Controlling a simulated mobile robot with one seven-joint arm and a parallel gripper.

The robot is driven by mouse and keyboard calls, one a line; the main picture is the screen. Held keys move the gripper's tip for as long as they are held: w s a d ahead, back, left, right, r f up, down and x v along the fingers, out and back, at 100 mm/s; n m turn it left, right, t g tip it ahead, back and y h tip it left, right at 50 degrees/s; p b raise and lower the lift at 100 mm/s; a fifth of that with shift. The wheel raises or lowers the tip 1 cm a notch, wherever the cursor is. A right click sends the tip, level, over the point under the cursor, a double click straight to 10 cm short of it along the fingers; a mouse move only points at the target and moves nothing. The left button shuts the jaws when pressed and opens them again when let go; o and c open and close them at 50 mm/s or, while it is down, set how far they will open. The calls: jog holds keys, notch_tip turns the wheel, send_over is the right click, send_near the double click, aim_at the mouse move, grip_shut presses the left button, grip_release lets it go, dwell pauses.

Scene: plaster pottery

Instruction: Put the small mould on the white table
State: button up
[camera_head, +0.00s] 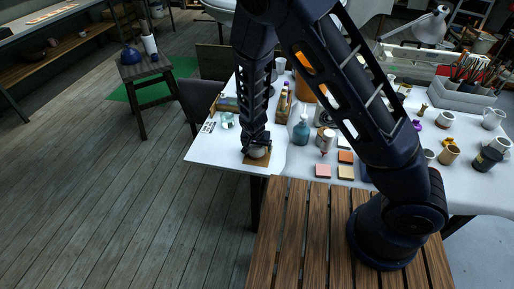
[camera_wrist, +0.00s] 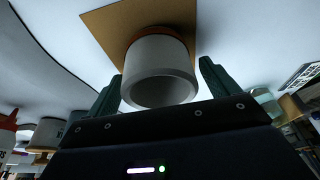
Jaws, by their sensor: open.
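A short, pale round piece that looks like the small mould (camera_wrist: 160,75) has a hollow open end facing my wrist camera and an orange-brown band at its far end. It rests on a tan square board (camera_wrist: 103,25), on the white table (camera_head: 210,150). In the head view the mould (camera_head: 257,153) is partly hidden under my gripper (camera_head: 256,143), near the table's front left corner. In the wrist view my gripper (camera_wrist: 161,72) is open, with one dark green finger on each side of the mould. Gaps show between fingers and mould.
To the right on the table stand a teal bottle (camera_head: 301,131), coloured square tiles (camera_head: 345,157) and several cups and jars. A small palette (camera_head: 208,127) lies to the left. A slatted wooden bench (camera_head: 290,235) is in front.

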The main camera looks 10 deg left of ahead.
jog(key=v, duration=1.1)
jog(key=shift+s+r, duration=0.1)
jog(key=shift+r, duration=0.1)
jog(key=w+d+r+g+y, duration=0.1)
jog(key=w+d+r, duration=0.3)
jog(key=d+r, duration=0.75)
jog(key=w+d+r+y, duration=0.1)
jog(key=w+d+r, duration=0.2)
jog(key=d+r, duration=0.8)
jog(key=s+d+r, duration=0.3)
jog(key=s+d, duration=0.1)
jog(key=d, duration=0.3)
jog(key=s+d+r+t+h, duration=0.1)
jog(key=s+d+r, duration=0.2)
jog(key=d, duration=0.4)
jog(key=s+d+r+t+h, duration=0.1)
jog(key=s+d+r, duration=0.2)
jog(key=s+d, duration=0.3)
jog(key=shift+d, duration=1.05)
